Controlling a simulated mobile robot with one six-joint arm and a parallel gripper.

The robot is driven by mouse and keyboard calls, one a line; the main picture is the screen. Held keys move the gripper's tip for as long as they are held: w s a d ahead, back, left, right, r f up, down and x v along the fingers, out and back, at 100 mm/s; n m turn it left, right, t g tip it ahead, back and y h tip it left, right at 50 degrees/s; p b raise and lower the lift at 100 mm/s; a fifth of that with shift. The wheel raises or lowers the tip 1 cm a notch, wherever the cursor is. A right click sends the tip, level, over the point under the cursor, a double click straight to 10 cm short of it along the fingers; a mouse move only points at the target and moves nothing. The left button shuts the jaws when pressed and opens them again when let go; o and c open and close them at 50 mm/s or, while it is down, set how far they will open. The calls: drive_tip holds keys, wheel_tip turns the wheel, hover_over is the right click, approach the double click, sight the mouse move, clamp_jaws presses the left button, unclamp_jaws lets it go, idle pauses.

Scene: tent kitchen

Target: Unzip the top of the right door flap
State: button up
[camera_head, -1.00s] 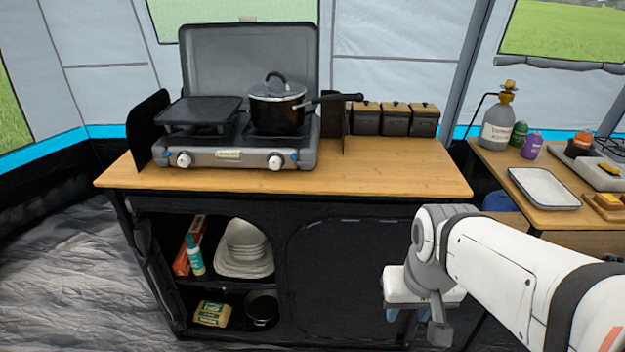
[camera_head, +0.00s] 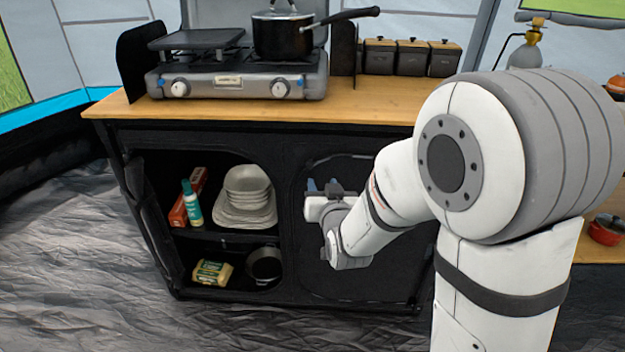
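The right door flap (camera_head: 375,278) is a black fabric panel on the front of the cabinet, to the right of the open shelves. It appears closed. A thin pale zip line (camera_head: 338,158) curves along its top edge, partly hidden by my arm. My gripper (camera_head: 322,186) is in front of the upper left part of the flap, its fingers pointing toward it just below the zip line. The fingers look apart. I cannot tell whether they touch the flap, and the zip pull is not visible.
The left compartment stands open, with stacked bowls (camera_head: 248,195), a teal bottle (camera_head: 191,205) and a pot (camera_head: 264,264). The wooden countertop (camera_head: 215,111) above carries a stove (camera_head: 235,83), a saucepan (camera_head: 283,38) and several dark canisters (camera_head: 411,57). Floor at left is clear.

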sight(310, 166)
drive_tip(key=shift+t, duration=0.7)
drive_tip(key=x, duration=0.2)
drive_tip(key=a+b+x, duration=0.1)
drive_tip(key=x, duration=0.5)
drive_tip(key=shift+a+f+b, duration=0.2)
drive_tip(key=shift+f+b, duration=0.1)
drive_tip(key=shift+b, duration=0.1)
drive_tip(key=shift+c, duration=0.4)
clamp_jaws()
